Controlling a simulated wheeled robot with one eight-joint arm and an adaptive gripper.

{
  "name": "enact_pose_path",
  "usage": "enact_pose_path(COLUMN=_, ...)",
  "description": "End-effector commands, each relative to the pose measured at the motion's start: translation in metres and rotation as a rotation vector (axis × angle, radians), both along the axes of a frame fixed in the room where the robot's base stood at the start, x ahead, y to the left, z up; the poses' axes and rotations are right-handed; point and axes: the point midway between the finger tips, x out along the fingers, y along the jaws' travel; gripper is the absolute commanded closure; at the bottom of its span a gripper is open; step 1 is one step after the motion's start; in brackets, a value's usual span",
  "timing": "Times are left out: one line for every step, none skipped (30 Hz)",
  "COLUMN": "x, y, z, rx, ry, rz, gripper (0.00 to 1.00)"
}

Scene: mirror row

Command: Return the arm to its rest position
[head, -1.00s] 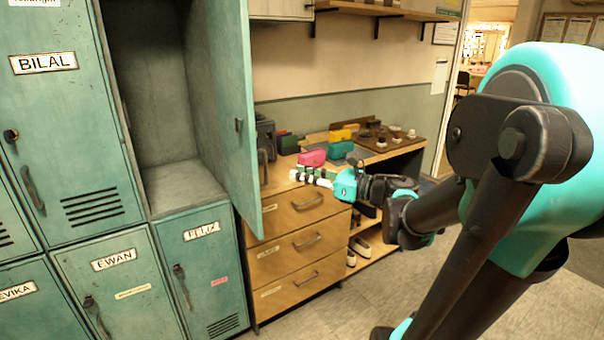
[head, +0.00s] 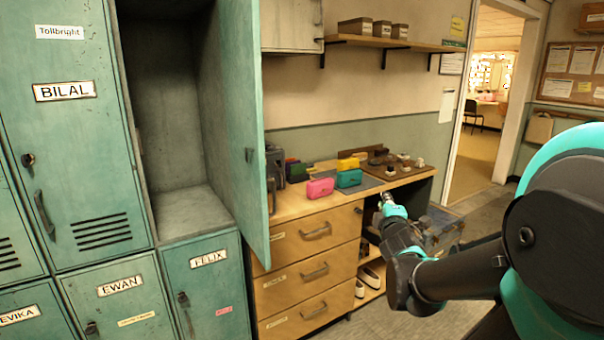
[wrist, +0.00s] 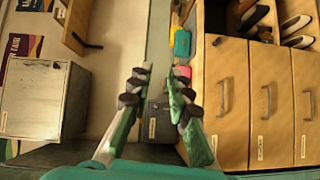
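My arm reaches in from the right of the head view, black and teal. My gripper (head: 385,196) is in front of the right end of the wooden drawer counter, small and partly foreshortened. In the wrist view my gripper (wrist: 160,70) shows two dark-padded fingers with a clear gap between the tips. Nothing is held between them. The counter lies beyond the fingers there.
An open locker door (head: 237,130) stands left of the counter. Pink (head: 320,187) and teal (head: 349,178) pouches sit on the counter (head: 290,209). A wall shelf (head: 395,42) hangs above. Floor and an open doorway (head: 480,120) lie to the right.

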Motion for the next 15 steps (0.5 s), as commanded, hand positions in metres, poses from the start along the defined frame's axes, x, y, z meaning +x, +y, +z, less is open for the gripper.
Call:
enact_pose_path(x=-0.006, y=-0.007, z=-0.016, rx=0.098, ry=0.045, rz=-0.045, gripper=0.81)
enact_pose_path(x=-0.01, y=-0.012, z=-0.027, rx=0.16, ry=0.074, rz=-0.074, gripper=0.81)
enact_pose_path(x=-0.016, y=-0.016, z=-0.041, rx=0.24, ry=0.113, rz=-0.113, gripper=0.81)
enact_pose_path(x=-0.021, y=-0.019, z=-0.052, rx=0.302, ry=0.142, rz=-0.143, gripper=0.81)
enact_pose_path(x=-0.026, y=-0.021, z=-0.063, rx=0.362, ry=0.172, rz=-0.173, gripper=0.81)
enact_pose_path(x=-0.034, y=-0.023, z=-0.078, rx=0.44, ry=0.212, rz=-0.212, gripper=0.81)
enact_pose_path(x=-0.04, y=-0.024, z=-0.09, rx=0.499, ry=0.244, rz=-0.243, gripper=0.81)
enact_pose_path(x=-0.047, y=-0.023, z=-0.101, rx=0.557, ry=0.275, rz=-0.273, gripper=0.81)
enact_pose_path(x=-0.057, y=-0.022, z=-0.116, rx=0.634, ry=0.317, rz=-0.315, gripper=0.81)
enact_pose_path(x=-0.065, y=-0.021, z=-0.128, rx=0.691, ry=0.351, rz=-0.345, gripper=0.81)
enact_pose_path(x=-0.073, y=-0.018, z=-0.139, rx=0.746, ry=0.384, rz=-0.378, gripper=0.81)
enact_pose_path(x=-0.084, y=-0.014, z=-0.153, rx=0.819, ry=0.43, rz=-0.421, gripper=0.81)
enact_pose_path(x=-0.093, y=-0.011, z=-0.164, rx=0.871, ry=0.463, rz=-0.454, gripper=0.81)
enact_pose_path(x=-0.103, y=-0.006, z=-0.174, rx=0.922, ry=0.5, rz=-0.487, gripper=0.81)
enact_pose_path(x=-0.115, y=0.0, z=-0.186, rx=0.986, ry=0.546, rz=-0.53, gripper=0.81)
